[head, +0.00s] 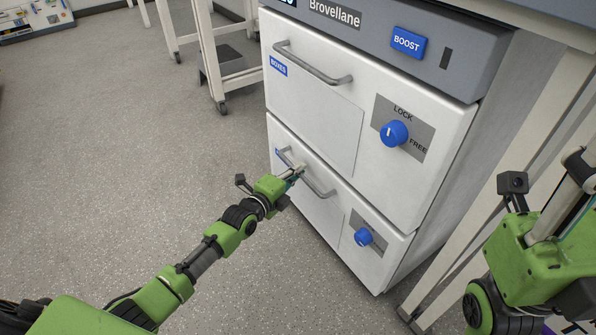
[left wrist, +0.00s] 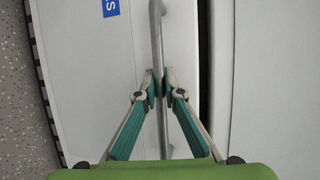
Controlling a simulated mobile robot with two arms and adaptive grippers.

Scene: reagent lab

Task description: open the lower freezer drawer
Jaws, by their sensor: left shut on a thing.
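The lower freezer drawer (head: 325,218) has a white front with a grey bar handle (head: 321,188) and a blue knob (head: 363,237) at its right. Its front looks about flush with the upper drawer, with a thin dark gap between them. My left gripper (head: 298,173) is shut on the handle, near its middle. In the left wrist view the two fingertips (left wrist: 158,84) press on the bar (left wrist: 157,40) from both sides. The knob's setting is too small to read. My right arm shows at the right edge, but its fingers are not visible.
The upper drawer (head: 310,102) has its own handle and a blue knob (head: 393,133) beside LOCK and FREE labels. A white wheeled table frame (head: 214,62) stands behind left. Another white frame (head: 480,190) is right of the freezer. The floor (head: 120,160) in front is clear.

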